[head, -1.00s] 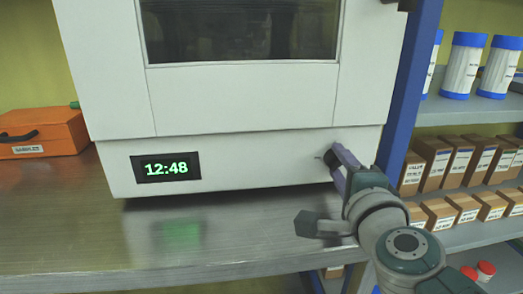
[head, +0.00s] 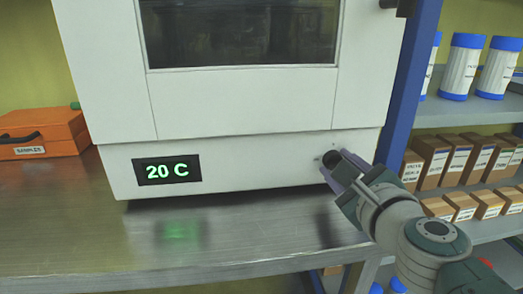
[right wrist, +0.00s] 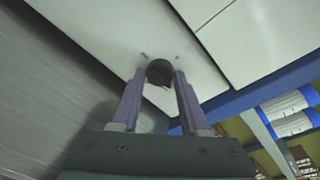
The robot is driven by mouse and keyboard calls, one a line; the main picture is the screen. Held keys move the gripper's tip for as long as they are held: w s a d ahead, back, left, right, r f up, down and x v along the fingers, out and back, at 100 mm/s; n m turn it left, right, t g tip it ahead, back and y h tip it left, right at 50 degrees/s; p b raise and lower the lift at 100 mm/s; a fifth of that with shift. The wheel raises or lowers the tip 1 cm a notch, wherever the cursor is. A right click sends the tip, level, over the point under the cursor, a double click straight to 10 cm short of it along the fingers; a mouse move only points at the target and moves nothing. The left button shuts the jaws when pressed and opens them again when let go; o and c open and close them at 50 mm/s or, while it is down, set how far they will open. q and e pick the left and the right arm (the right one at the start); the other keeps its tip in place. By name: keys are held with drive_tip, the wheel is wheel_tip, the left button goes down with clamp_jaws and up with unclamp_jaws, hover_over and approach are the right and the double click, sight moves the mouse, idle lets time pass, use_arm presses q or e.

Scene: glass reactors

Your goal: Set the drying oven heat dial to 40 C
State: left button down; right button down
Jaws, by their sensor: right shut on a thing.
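The white drying oven (head: 250,110) stands on the metal bench. Its display (head: 167,170) reads 20 C in green. The dark round heat dial (head: 334,160) is on the lower right of the oven's front panel. My right gripper (head: 341,171) is shut on the dial, with a finger on either side of it. In the right wrist view the dial (right wrist: 160,71) sits between the two purple fingertips, against the white panel. The dial's markings are too small or hidden to read. My left gripper is not in view.
An orange case labelled SAMPLES (head: 42,135) lies on the bench (head: 100,235) at the left. A blue shelf post (head: 408,90) rises just right of the oven. Shelves behind it hold boxes (head: 440,160) and blue-lidded jars (head: 461,65). The bench front is clear.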

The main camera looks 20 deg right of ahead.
drive_tip(key=shift+r+m, duration=0.15)
drive_tip(key=shift+m, duration=0.35)
drive_tip(key=shift+y, duration=0.3)
drive_tip(key=c, duration=0.7)
unclamp_jaws()
drive_tip(key=v, duration=0.8)
drive_tip(key=shift+s, duration=0.3)
drive_tip(key=shift+s+a, duration=0.25)
drive_tip(key=shift+s, duration=0.35)
